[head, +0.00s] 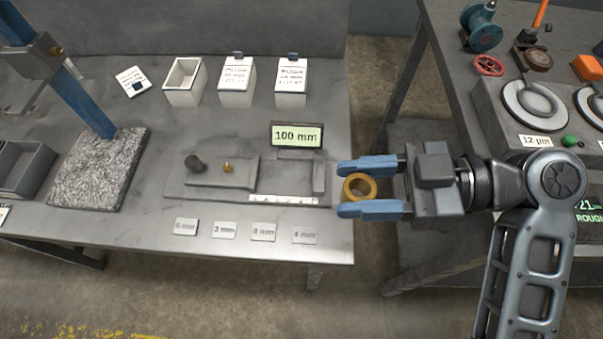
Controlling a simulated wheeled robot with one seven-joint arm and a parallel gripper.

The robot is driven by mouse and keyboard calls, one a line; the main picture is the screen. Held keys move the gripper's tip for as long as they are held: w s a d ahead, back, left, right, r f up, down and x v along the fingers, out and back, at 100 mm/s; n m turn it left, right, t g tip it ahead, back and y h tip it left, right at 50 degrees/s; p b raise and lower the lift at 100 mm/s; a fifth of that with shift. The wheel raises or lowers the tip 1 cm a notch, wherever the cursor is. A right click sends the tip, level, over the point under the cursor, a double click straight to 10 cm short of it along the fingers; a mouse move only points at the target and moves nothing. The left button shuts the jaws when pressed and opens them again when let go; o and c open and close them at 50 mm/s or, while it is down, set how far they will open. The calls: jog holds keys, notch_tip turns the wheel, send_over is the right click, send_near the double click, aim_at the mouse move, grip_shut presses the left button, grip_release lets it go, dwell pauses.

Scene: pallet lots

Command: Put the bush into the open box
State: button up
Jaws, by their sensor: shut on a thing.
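The bush is a brass-coloured ring (346,186) with its round hole facing up toward the camera. My gripper (358,188) has two blue fingers and is shut on the bush, holding it near the right edge of the left bench. The open box (168,98) is a white, empty-looking box without a lid at the back of that bench, far to the left of my gripper. Two white boxes with printed tops, a middle one (236,88) and a right one (291,86), stand beside it and look closed.
A measuring fixture (222,172) with a "100 mm" display (297,135) lies between my gripper and the boxes. Several small labelled plates line the front edge. A blue post (85,100) rises from a granite plate (98,180) at left. A second bench stands right.

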jog(key=p, duration=0.1)
send_over(301, 178)
notch_tip(301, 178, down, 7)
jog(key=shift+d+r, duration=0.1)
jog(key=shift+f, duration=1.95)
jog(key=shift+f, duration=0.25)
jog(key=o, duration=1.2)
jog(key=shift+r+p, duration=0.25)
jog(key=shift+p, duration=0.2)
